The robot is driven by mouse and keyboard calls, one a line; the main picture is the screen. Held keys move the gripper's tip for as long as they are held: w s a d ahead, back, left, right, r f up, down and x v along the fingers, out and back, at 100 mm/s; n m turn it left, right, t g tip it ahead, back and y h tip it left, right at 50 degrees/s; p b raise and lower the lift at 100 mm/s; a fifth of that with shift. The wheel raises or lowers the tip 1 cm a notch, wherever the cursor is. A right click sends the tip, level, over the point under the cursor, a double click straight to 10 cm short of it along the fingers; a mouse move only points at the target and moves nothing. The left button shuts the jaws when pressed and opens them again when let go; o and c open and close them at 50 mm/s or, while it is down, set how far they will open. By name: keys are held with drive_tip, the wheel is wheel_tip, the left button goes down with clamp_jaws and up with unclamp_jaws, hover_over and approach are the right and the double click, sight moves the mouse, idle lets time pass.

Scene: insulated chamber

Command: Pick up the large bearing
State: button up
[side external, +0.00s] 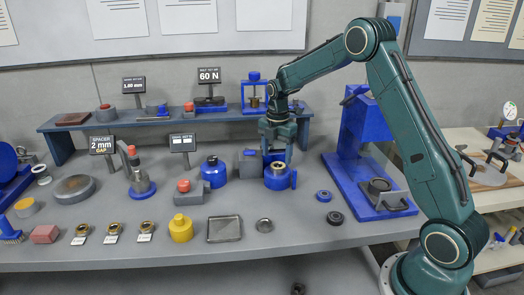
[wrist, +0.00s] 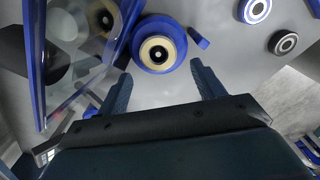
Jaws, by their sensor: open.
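Several ring-shaped parts lie around; I cannot tell for sure which is the large bearing. On the bench right of my gripper are a blue-rimmed bearing (side external: 323,196) and a dark bearing (side external: 335,218). The wrist view shows the blue-rimmed one (wrist: 256,9) and the dark one (wrist: 285,42) at upper right. A grey ring (side external: 264,225) lies nearer the bench front. My gripper (side external: 278,153) points down above a round blue fixture (side external: 277,183) with a cream ring (wrist: 158,50) in its centre. In the wrist view my gripper (wrist: 161,72) is open, with nothing between its fingers.
A blue press (side external: 350,165) stands right of my gripper. A raised shelf (side external: 170,121) with instruments runs behind. A blue pot (side external: 214,172) and a yellow weight (side external: 181,230) stand to the left. The front right of the bench is mostly clear.

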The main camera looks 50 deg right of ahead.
sight(276, 163)
drive_tip(key=shift+f, duration=2.05)
drive_tip(key=c, duration=1.2)
drive_tip(key=shift+r, duration=0.1)
wheel_tip(276, 163, up, 20)
